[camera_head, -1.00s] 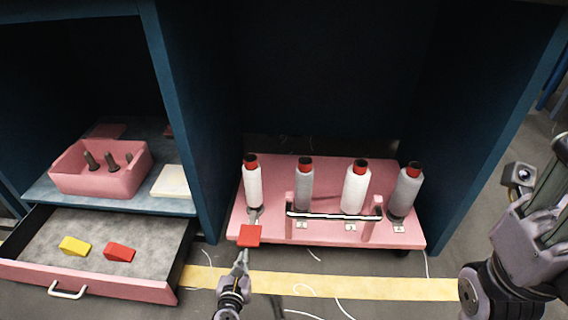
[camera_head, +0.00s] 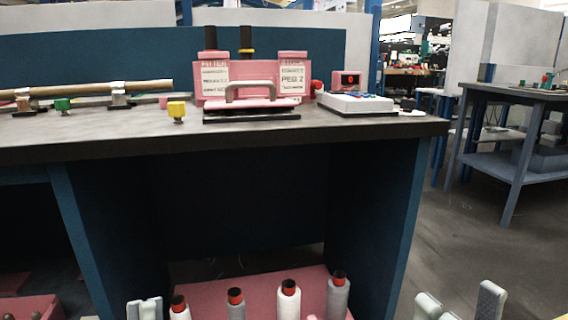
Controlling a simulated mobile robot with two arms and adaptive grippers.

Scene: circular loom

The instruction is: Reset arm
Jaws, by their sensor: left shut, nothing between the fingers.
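My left gripper (camera_head: 145,309) shows only its pale fingertips at the bottom edge, left of the spools. They are together and hold nothing. My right gripper (camera_head: 460,303) shows at the bottom right, its two pale fingers apart with nothing visible between them. The rest of both arms is out of view. White and grey spools with red tops, among them a white spool (camera_head: 288,301), stand on the pink cart (camera_head: 256,284) under the bench, to the right of my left gripper. Their lower parts are cut off.
The bench (camera_head: 250,143) spans the view above the grippers. On it stand a pink device with a handle (camera_head: 250,90), a white keypad unit (camera_head: 355,102), a yellow knob (camera_head: 177,110) and a long wooden rod (camera_head: 85,90). Open floor lies at the right, before another table (camera_head: 520,92).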

